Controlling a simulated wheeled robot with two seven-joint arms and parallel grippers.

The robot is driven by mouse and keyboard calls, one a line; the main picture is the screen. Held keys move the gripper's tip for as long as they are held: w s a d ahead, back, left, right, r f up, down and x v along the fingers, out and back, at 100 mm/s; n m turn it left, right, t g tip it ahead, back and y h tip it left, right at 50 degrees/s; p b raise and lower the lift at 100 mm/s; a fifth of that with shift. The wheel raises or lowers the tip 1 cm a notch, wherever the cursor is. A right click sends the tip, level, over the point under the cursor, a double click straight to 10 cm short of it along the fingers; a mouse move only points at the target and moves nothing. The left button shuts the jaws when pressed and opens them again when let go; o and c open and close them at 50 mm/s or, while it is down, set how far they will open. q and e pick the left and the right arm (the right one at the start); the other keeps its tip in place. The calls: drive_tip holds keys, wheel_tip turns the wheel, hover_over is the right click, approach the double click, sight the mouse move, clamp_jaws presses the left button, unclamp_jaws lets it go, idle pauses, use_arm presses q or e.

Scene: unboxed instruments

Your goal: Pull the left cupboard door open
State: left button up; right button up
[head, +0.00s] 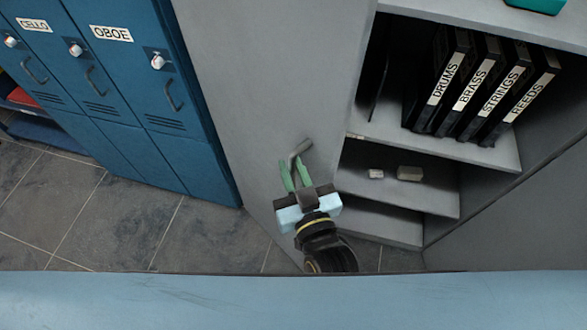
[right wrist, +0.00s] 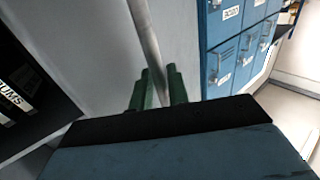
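The left cupboard door (head: 262,75) is a tall grey panel in the head view, standing at an angle with the cupboard interior visible to its right. Its grey bar handle (head: 301,148) is low in the picture and also crosses the right wrist view (right wrist: 147,35). My right gripper (head: 295,176) has green fingers, one on each side of the bar. In the right wrist view the fingers (right wrist: 160,90) are close against the bar, shut on it. The bar's lower end is hidden by the gripper. My left gripper is not in view.
Shelves inside hold black binders (head: 478,88) and small pale blocks (head: 409,173). A dark grey panel (head: 510,215) stands at the lower right. Blue lockers (head: 110,75) stand left of the door. Tiled floor (head: 110,220) is bare between lockers and my body.

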drive_tip(key=b+v, duration=0.1)
drive_tip(key=v, duration=1.2)
drive_tip(key=shift+s, duration=0.2)
drive_tip(key=shift+c, duration=0.4)
